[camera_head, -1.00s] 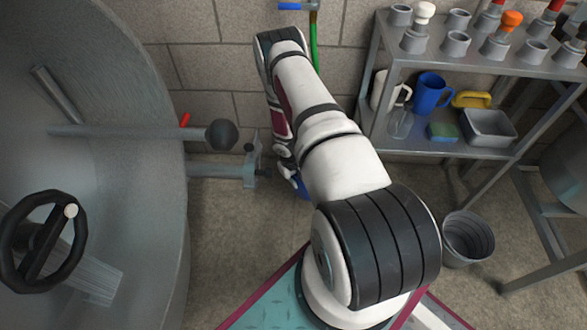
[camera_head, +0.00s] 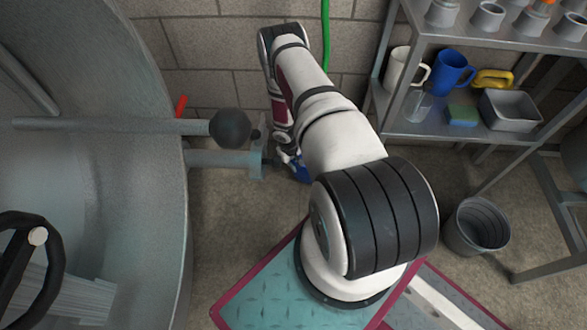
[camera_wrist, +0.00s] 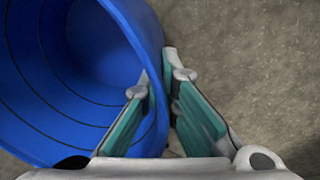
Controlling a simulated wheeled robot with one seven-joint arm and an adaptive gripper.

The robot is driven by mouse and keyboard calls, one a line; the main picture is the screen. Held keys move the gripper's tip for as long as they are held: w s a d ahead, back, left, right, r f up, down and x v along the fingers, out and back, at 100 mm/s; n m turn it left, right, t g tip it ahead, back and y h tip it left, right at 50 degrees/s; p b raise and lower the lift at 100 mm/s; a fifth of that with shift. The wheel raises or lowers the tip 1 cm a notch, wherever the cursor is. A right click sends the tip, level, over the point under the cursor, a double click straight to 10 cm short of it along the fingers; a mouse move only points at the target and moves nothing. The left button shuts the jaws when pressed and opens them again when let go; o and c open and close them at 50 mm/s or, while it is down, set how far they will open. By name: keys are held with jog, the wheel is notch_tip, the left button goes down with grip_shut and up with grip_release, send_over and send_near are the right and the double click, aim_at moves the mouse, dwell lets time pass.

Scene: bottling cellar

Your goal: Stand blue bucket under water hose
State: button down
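The blue bucket (camera_wrist: 75,75) fills the left of the wrist view, its round mouth toward the camera. In the head view only a small blue part of it (camera_head: 302,171) shows beside my wrist, low near the wall. My gripper (camera_wrist: 161,85) has one finger inside the bucket and one outside, with the wall between them; the fingers look closed on that wall. Whether the bucket touches the floor is hard to tell. The green water hose (camera_head: 325,38) hangs on the block wall, just right of my arm; its lower end is hidden behind my arm.
A large steel tank (camera_head: 110,180) with a black ball-ended lever (camera_head: 230,129) and pipe stands left. A metal rack (camera_head: 420,130) with mugs and a tray stands right. A grey bucket (camera_head: 478,228) is on the floor below it. Some floor between tank and my base is clear.

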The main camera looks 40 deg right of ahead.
jog(key=shift+f, duration=0.85)
jog(key=shift+f+b, duration=0.2)
jog(key=shift+b, duration=0.2)
jog(key=c, duration=1.8)
grip_release()
jog(key=shift+r, duration=0.2)
notch_tip(320, 180, up, 12)
jog(key=a+p, duration=0.1)
jog(key=p, duration=0.4)
jog(key=shift+a, duration=0.35)
jog(key=shift+w, duration=0.1)
